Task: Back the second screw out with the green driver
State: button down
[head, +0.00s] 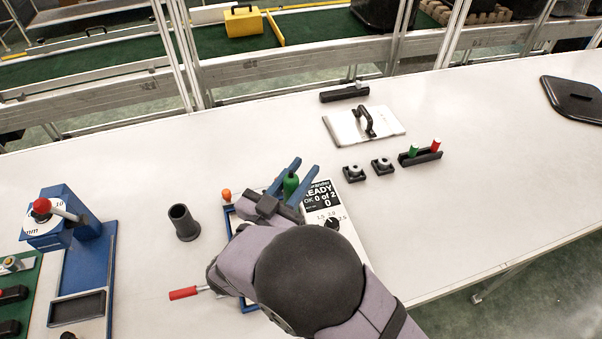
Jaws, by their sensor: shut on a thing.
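My gripper (293,180) has two blue fingers and is near the middle of the table in the head view. It is shut on the green driver (290,186), whose rounded green handle shows between the fingers. The driver's shaft and tip are hidden. A blue-edged fixture (228,218) lies mostly under my arm, with an orange knob (226,195) at its far end. No screw can be made out; my arm covers most of the fixture.
A display box (322,190) reading "READY" stands beside my gripper. A dark cup (183,222), a red-handled tool (184,293) and a blue press (62,215) are left. A handled plate (345,128) and a rack (420,158) with green and red pieces are farther back. The right table is mostly clear.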

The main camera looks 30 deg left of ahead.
notch_tip(320, 180, up, 3)
jog(key=shift+r+p, duration=0.2)
jog(key=shift+p, duration=0.8)
jog(key=shift+a, duration=0.1)
